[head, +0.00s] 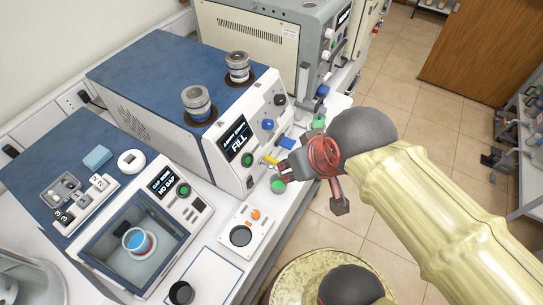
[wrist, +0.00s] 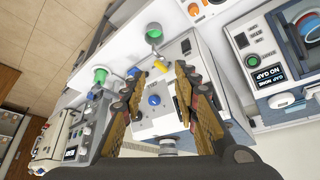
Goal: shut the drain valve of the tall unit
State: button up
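The blue-topped unit with the FILL screen (head: 150,75) stands in the middle of the bench; I take it as the tall unit. On its front low down are a yellow lever (head: 270,160) and a blue lever (head: 286,142). Which one is the drain valve carries no readable label. My gripper (head: 285,172) is at this front, close to the yellow lever. In the wrist view my gripper (wrist: 157,74) is open and empty, with the yellow lever (wrist: 161,66) between or just beyond its fingertips. Contact cannot be told. A blue knob (wrist: 154,100) shows between the fingers.
Green-topped vessels (head: 278,185) (head: 319,122) stand below the levers at the bench edge. A lower NO GAP unit (head: 60,150) is at left, with a small control box (head: 240,236) in front. A beige unit (head: 250,45) stands behind.

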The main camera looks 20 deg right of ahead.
jog(key=r+p, duration=0.1)
jog(key=r, duration=0.1)
jog(key=n+g+p, duration=0.6)
jog(key=n+p, duration=0.1)
jog(key=p, duration=1.9)
send_over(271, 159)
notch_tip(271, 159, down, 9)
jog(key=shift+r, duration=0.1)
jog(key=shift+w+f+p, duration=0.1)
jog(key=shift+f+p, duration=0.45)
jog(key=shift+f, duration=3.25)
jog(key=c, duration=0.4)
